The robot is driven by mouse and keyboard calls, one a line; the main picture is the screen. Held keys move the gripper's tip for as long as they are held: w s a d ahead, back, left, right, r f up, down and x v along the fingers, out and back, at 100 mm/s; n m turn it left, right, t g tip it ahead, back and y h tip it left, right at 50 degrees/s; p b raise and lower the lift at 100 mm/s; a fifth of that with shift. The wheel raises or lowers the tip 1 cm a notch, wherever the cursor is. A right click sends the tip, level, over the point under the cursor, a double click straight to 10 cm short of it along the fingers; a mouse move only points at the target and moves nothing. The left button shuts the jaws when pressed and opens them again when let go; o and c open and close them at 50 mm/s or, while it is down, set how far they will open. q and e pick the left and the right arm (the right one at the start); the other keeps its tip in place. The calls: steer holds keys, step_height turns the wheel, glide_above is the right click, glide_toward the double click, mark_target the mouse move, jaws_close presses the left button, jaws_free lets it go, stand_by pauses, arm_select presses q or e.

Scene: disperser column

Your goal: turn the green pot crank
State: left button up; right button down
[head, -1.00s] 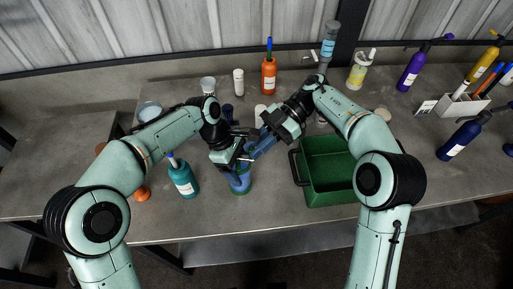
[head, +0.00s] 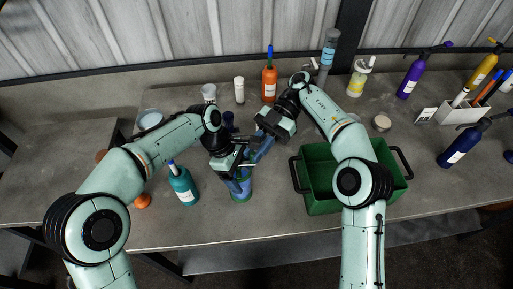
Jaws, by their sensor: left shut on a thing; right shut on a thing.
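A blue pot with a green base ring (head: 241,189) stands on the table near the middle, largely hidden by my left gripper. My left gripper (head: 238,168) is shut on the upper part of this pot. A blue crank arm (head: 263,151) slants up and to the right from the top of the pot. My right gripper (head: 268,136) is shut on the far end of this crank, above and to the right of my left gripper. The contact between fingers and crank is partly hidden.
A green bin (head: 321,206) stands close on the right. A teal bottle (head: 183,186) stands close on the left. An orange bottle (head: 269,84), a white bottle (head: 239,90) and dark blue objects (head: 229,120) are behind. The table's front strip is clear.

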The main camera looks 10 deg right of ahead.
steer(key=shift+a+r, duration=0.1)
steer(key=c, duration=1.1)
jaws_free()
steer(key=shift+o, duration=0.2)
steer(key=shift+s, duration=0.2)
steer(key=shift+s+a+m+t+y, duration=0.1)
steer(key=shift+s+m+t+y, duration=0.05)
steer(key=shift+m+t+y, duration=0.2)
steer(key=s+a+m+t+y, duration=0.2)
steer(key=s+m+t, duration=0.3)
steer(key=m+t, duration=0.95)
steer(key=v, duration=1.1)
steer(key=shift+s+a+r+m+t+h, duration=0.1)
steer(key=shift+s+a+m+t+h, duration=0.45)
steer(key=shift+s+t, duration=0.2)
steer(key=shift+s+a+m+t+h, duration=0.45)
steer(key=shift+s+t+h, duration=0.15)
steer(key=shift+s, duration=0.2)
steer(key=shift+s+a+m+t+h, duration=0.5)
steer(key=shift+s+t, duration=0.25)
steer(key=shift+s, duration=0.05)
